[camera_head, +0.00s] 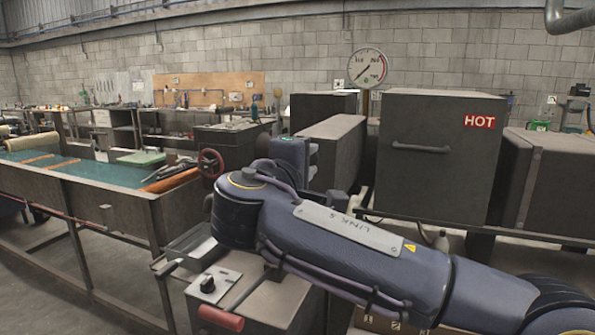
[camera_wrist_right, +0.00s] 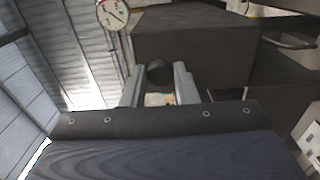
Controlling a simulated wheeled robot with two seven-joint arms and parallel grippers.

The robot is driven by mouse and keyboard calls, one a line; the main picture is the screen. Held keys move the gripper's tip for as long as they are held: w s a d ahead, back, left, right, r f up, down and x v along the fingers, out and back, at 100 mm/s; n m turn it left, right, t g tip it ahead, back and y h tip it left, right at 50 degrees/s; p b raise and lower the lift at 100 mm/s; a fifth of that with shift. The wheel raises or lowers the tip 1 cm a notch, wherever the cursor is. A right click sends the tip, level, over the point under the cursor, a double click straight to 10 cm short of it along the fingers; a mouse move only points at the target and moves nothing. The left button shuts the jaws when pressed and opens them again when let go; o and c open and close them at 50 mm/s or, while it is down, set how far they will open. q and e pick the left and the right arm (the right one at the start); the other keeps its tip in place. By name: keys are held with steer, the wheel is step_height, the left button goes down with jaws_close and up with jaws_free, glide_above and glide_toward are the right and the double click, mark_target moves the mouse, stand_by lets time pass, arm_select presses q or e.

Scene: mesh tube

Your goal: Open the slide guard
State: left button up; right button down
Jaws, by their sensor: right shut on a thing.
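My right gripper (camera_head: 312,158) reaches in at the middle of the head view, beside a long dark grey-brown box-shaped cover (camera_head: 338,142). In the right wrist view its two pale fingers (camera_wrist_right: 158,84) stand on either side of a dark round-ended piece (camera_wrist_right: 158,71), like a handle or knob, and are shut on it. This piece sits against a large dark housing (camera_wrist_right: 190,45). The head view hides the grip behind the gripper body. I cannot tell for sure which part is the slide guard. My left gripper is in no view.
A dark cabinet (camera_head: 428,150) with a HOT label and a bar handle stands on the right. A pressure gauge (camera_head: 367,68) rises behind. A red handwheel (camera_head: 210,162), a switch box (camera_head: 209,285) and a red-gripped lever (camera_head: 220,318) lie near my arm. A teal-topped bench (camera_head: 65,173) fills the left.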

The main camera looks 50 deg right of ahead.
steer(key=shift+s+f+m, duration=0.1)
steer(key=shift+s+m, duration=0.1)
steer(key=shift+m, duration=0.1)
steer(key=c, duration=1.1)
jaws_free()
steer(key=shift+c, duration=0.2)
steer(key=v, duration=0.7)
steer(key=shift+a, duration=0.35)
steer(key=shift+s, duration=0.1)
